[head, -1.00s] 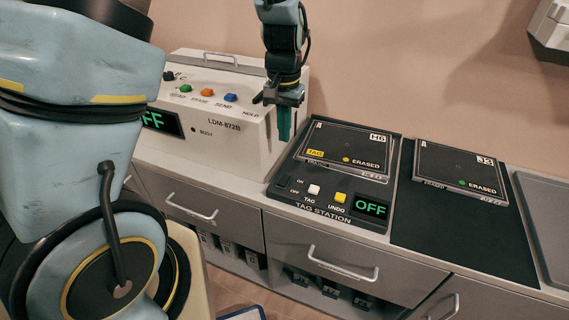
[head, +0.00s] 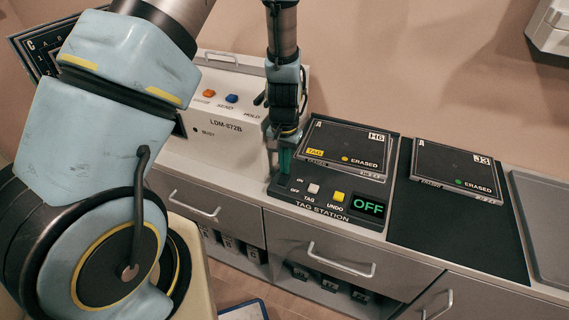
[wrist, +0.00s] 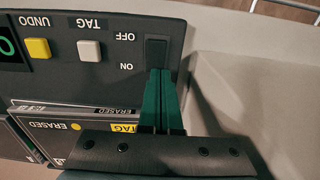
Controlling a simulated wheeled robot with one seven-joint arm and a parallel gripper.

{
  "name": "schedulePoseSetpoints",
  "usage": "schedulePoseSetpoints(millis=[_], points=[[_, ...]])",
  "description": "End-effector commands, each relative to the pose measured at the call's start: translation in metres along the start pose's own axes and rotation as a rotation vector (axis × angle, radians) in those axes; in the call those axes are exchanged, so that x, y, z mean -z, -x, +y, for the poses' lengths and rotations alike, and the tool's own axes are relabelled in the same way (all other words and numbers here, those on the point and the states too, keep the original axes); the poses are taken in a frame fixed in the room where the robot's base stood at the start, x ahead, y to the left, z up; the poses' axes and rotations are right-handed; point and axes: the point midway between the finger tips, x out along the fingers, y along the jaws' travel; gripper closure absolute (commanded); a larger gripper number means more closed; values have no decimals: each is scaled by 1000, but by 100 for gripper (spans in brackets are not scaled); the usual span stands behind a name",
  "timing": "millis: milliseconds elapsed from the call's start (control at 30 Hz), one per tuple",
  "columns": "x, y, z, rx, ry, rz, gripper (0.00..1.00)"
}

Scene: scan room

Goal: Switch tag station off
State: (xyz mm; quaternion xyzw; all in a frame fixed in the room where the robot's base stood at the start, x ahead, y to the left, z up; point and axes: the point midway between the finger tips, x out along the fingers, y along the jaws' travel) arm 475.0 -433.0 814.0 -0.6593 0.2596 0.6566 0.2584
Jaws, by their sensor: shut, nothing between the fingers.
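The tag station (head: 325,209) is a black panel on the counter, with a white TAG button (head: 314,189), a yellow UNDO button (head: 338,197) and a display (head: 367,206) that reads OFF in green. Its black ON/OFF rocker switch (wrist: 156,50) shows in the wrist view; in the head view my gripper hides it. My gripper (head: 284,172) is shut and empty, pointing down at the switch. In the wrist view its green fingertips (wrist: 160,75) are at the ON-side edge of the switch; I cannot tell whether they touch it. A cartridge H6 (head: 345,147) lies on the station, marked TAG and ERASED.
The LDM-872B machine (head: 230,130) stands left of the station. A second cartridge, J3 (head: 458,170), lies on the black mat (head: 420,222) to the right, with a grey tray (head: 545,215) beyond it. Drawers with handles (head: 340,261) are below the counter.

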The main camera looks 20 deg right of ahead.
Motion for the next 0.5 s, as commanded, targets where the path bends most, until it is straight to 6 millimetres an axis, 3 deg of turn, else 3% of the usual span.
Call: schedulePoseSetpoints(millis=[500], points=[[1,-5,0,1,0,-1,100]])
